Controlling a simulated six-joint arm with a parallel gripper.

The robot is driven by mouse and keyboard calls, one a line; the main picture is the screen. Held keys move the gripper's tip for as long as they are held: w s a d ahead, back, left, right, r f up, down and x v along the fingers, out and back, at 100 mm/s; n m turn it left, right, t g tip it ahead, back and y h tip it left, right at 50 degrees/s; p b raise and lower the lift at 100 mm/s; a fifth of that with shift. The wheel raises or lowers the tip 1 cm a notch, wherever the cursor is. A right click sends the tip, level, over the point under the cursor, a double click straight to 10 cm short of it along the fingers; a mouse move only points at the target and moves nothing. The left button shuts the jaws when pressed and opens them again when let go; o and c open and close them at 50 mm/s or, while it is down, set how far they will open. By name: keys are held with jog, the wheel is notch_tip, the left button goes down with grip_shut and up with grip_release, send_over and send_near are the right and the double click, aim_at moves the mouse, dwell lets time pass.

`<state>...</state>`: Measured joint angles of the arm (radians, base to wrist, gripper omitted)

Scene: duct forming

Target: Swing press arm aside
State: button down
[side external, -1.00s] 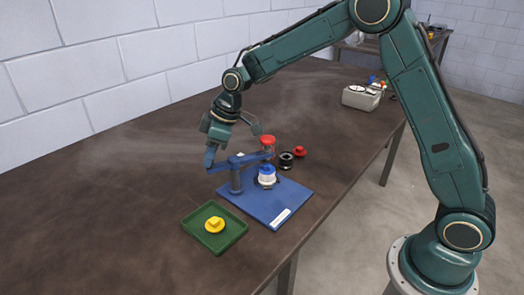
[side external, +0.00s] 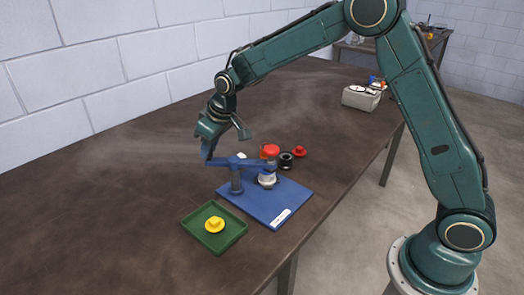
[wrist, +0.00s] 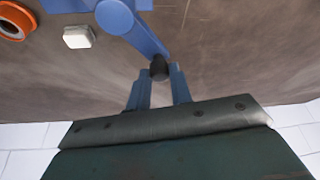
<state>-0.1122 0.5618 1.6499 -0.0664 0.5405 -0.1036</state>
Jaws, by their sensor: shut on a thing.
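The blue press arm (side external: 255,164) reaches across the top of an upright blue post (side external: 236,182) on a blue base plate (side external: 292,200). A red knob (side external: 270,151) shows by its right end. Below that end is a white round part (side external: 267,181), partly hidden by the arm; I cannot tell whether they touch. My gripper (side external: 207,157) is at the arm's left end, beyond the plate's edge. In the wrist view the blue arm (wrist: 150,40) runs down to a black tip (wrist: 159,68), and my gripper (wrist: 158,77) is shut on this end.
A green tray (side external: 232,236) with a yellow flanged part (side external: 214,225) lies in front of the plate. A black ring (side external: 286,160) and a red part (side external: 300,151) lie behind it. A small white block (wrist: 78,37) is near the post. The table at left is clear.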

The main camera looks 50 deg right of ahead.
jog(key=d+m+g+h, duration=0.1)
jog(key=d+m+h, duration=0.3)
jog(key=m, duration=0.8)
jog(key=shift+w+d+h, duration=0.3)
jog(key=shift+w+d, duration=0.15)
jog(key=shift+d, duration=0.7)
jog(key=c, duration=1.3)
grip_release()
jog(key=shift+o, duration=0.2)
jog(key=v, duration=1.3)
jog(key=shift+r, duration=0.45)
